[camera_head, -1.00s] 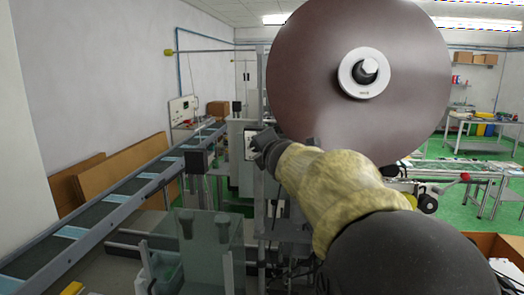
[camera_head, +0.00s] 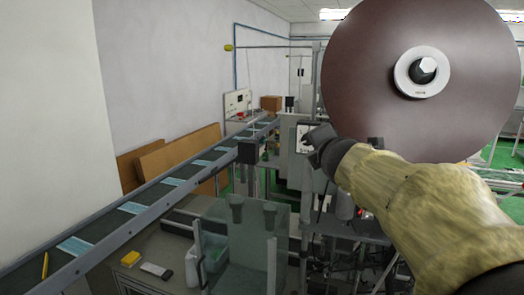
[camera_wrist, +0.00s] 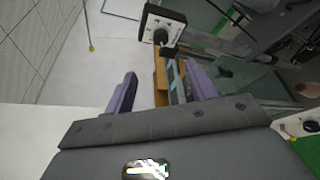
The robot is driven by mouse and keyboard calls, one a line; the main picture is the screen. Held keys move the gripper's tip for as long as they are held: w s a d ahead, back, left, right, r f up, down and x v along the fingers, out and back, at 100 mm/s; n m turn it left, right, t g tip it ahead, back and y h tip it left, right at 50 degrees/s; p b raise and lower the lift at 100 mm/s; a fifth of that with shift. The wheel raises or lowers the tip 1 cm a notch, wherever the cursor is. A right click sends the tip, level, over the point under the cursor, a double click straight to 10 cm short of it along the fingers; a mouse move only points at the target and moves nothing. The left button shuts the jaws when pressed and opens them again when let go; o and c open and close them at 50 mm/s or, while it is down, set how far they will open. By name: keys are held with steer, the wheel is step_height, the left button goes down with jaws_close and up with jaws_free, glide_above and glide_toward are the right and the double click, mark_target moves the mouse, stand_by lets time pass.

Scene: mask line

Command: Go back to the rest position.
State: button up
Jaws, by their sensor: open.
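My gripper (camera_head: 320,138) shows in the head view at the end of my tan-sleeved arm, in front of the line's machinery and just left of a large brown disc (camera_head: 365,95). In the wrist view, the two purple fingers of my gripper (camera_wrist: 160,90) stand apart with nothing between them. Behind the gap are brown boards and part of the conveyor. The fingertips are small and dark in the head view.
A conveyor (camera_head: 150,210) carrying several blue masks runs along the left wall. Brown boards (camera_head: 180,153) lean behind it. The large disc is close to my arm.

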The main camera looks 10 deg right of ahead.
steer(key=s+a+f+m+g+y+b, duration=0.15)
steer(key=f+m, duration=0.25)
steer(key=f, duration=0.4)
steer(key=s+a+f+m+g, duration=0.2)
steer(key=a+f+m+g, duration=0.1)
steer(key=f, duration=0.6)
steer(key=s+a+f+m+g+b, duration=0.15)
steer(key=f+m, duration=0.25)
steer(key=f, duration=0.4)
steer(key=s+a+f+m+g+y, duration=0.1)
steer(key=s+a+f+m+g, duration=0.2)
steer(key=s+f, duration=0.4)
steer(key=s+a+f+m+g+y, duration=0.1)
steer(key=s+a+f+m+g, duration=0.2)
steer(key=s+a+f+m, duration=0.2)
step_height(320, 180, down, 4)
steer(key=s+m, duration=0.1)
steer(key=s, duration=0.2)
steer(key=shift+f+m+g+b, duration=0.2)
steer(key=shift+m+g+b, duration=0.1)
steer(key=shift+m+b, duration=0.1)
steer(key=shift+w+y, duration=0.1)
steer(key=shift+y, duration=0.15)
steer(key=c, duration=0.4)
steer(key=shift+w, duration=0.1)
steer(key=shift+c, duration=0.2)
